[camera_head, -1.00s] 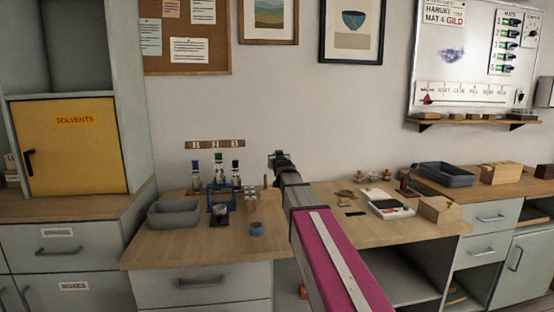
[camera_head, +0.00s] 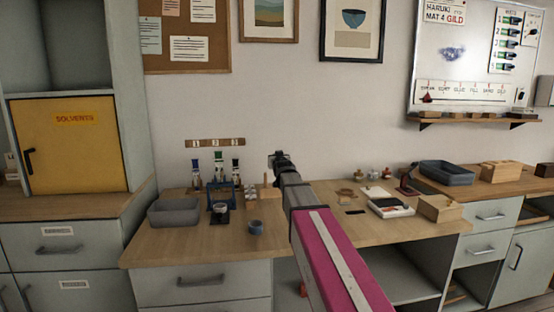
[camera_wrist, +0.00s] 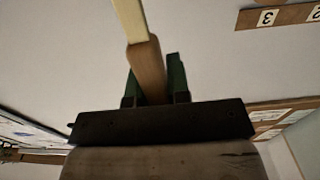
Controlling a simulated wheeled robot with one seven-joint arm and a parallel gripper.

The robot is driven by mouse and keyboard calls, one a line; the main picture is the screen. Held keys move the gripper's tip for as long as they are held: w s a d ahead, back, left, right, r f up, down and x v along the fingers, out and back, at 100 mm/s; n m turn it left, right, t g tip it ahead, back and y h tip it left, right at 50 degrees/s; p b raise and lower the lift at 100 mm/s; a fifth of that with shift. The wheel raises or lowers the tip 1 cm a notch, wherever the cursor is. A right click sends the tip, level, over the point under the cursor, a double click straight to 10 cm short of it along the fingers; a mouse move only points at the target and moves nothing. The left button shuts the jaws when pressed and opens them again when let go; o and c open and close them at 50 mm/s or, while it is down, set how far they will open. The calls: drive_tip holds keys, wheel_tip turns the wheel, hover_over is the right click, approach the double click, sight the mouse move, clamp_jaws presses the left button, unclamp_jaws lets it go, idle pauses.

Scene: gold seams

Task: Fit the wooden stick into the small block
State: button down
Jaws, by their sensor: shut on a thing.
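My gripper (camera_head: 280,160) is raised in front of the wall, above the back of the wooden workbench. In the wrist view its two dark green fingers (camera_wrist: 153,82) are shut on a wooden stick (camera_wrist: 148,70). The stick is brown between the fingers, with a paler length (camera_wrist: 130,18) running beyond them to the top edge. A small wooden piece with an upright part (camera_head: 268,192) stands on the bench below my gripper. I cannot tell for sure that it is the small block; my arm is close beside it.
A grey tray (camera_head: 173,212), a blue rack with bottles (camera_head: 222,190) and a blue-grey cup (camera_head: 256,227) stand left of my arm. A white device (camera_head: 390,207) and a wooden box (camera_head: 440,208) stand to the right.

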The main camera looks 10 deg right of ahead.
drive_tip(key=shift+f, duration=2.55)
idle(2.1)
drive_tip(key=c, duration=1)
unclamp_jaws()
drive_tip(key=shift+s, duration=0.1)
drive_tip(key=shift+s, duration=2.45)
drive_tip(key=s, duration=1)
drive_tip(key=shift+s, duration=0.4)
